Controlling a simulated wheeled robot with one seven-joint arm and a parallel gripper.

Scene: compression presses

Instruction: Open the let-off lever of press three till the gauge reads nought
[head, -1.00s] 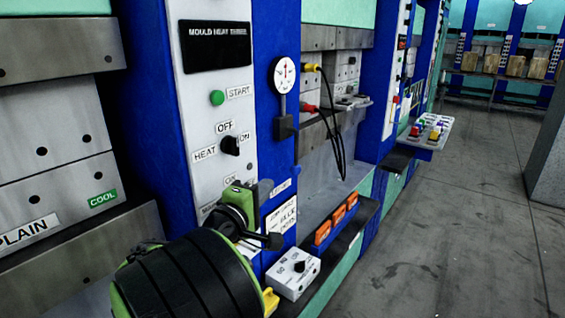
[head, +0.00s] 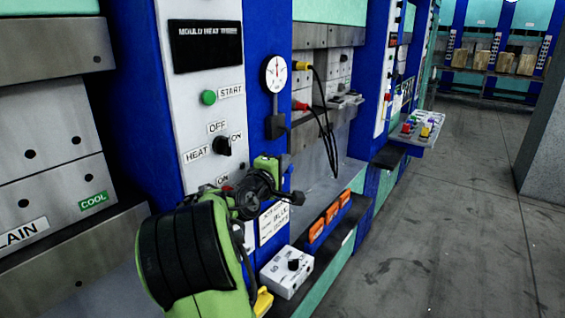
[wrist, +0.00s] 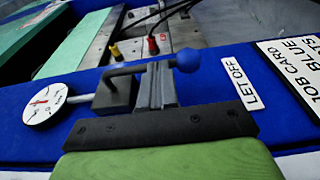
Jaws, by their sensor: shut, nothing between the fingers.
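The let-off lever is a dark rod with a blue ball knob (wrist: 187,60), running from a dark valve block (wrist: 115,92) in the wrist view. A LET OFF label (wrist: 240,83) is beside it. My gripper (wrist: 157,78) is shut and empty, its grey fingers overlapping the rod between block and knob; I cannot tell whether they touch. In the head view my gripper (head: 285,161) is just below the valve block (head: 275,127) and hides most of the lever. The round white gauge (head: 273,72) is above the block; its needle points roughly upward, scale too small to read.
A white panel with a green START button (head: 208,97) and a HEAT knob (head: 222,146) is to the left. Yellow and red plugs with black cables (head: 325,120) hang to the right. The floor is clear.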

